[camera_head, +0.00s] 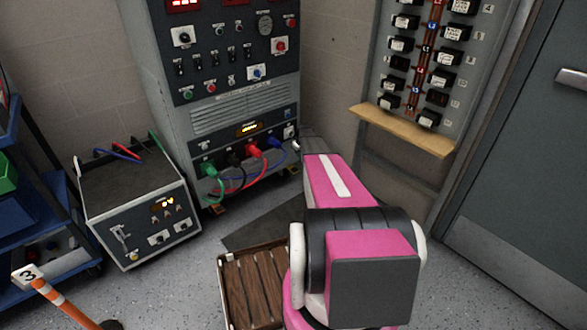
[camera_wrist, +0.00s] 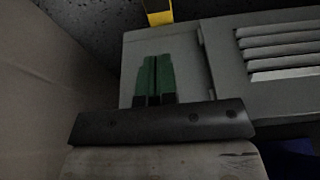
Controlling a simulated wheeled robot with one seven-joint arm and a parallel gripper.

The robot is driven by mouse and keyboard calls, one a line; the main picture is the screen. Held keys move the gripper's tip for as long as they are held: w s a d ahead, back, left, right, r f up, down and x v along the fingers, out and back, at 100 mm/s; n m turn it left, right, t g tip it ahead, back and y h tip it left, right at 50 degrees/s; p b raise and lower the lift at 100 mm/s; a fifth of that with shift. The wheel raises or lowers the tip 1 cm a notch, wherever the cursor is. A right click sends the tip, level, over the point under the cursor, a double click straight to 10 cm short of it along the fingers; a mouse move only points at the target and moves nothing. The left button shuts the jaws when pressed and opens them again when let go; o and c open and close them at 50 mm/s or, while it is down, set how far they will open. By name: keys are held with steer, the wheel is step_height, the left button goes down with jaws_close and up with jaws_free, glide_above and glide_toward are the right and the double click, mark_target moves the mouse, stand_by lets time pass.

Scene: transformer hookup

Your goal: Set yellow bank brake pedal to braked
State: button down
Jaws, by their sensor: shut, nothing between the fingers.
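A yellow piece (camera_wrist: 157,10), which looks like the brake pedal, shows at the top edge of the wrist view, by the foot of a grey cabinet panel. It is partly cut off, and I cannot tell whether it is up or down. My gripper (camera_wrist: 154,58) has green fingers held together with nothing between them. In the picture its tips lie below the yellow piece, with a gap between them, in front of the grey panel. In the head view my pink arm hides the gripper. Small yellow-orange pieces (camera_head: 217,209) show at the foot of the grey cabinet (camera_head: 175,110).
Green, black, red and blue cables (camera_head: 262,165) hang from the cabinet's lower front. A grey test box (camera_head: 145,215) stands to its left. A wooden slatted crate (camera_head: 250,285) is on the floor beside my arm. A striped post (camera_head: 65,303) stands front left. A wall panel has a wooden shelf (camera_head: 405,130).

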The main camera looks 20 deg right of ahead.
mark_target(296, 171)
steer(key=x, duration=0.8)
steer(key=s+x, duration=0.1)
steer(key=x, duration=0.4)
steer(key=shift+d+f, duration=0.15)
steer(key=shift+d, duration=0.05)
steer(key=shift+f, duration=0.5)
steer(key=shift+s+f+t, duration=0.15)
steer(key=shift+f+t, duration=0.2)
steer(key=shift+t, duration=0.05)
steer(key=shift+s+d+f+t+y, duration=0.15)
steer(key=shift+f+t+y, duration=0.35)
steer(key=shift+f+t, duration=0.45)
steer(key=shift+f, duration=1.1)
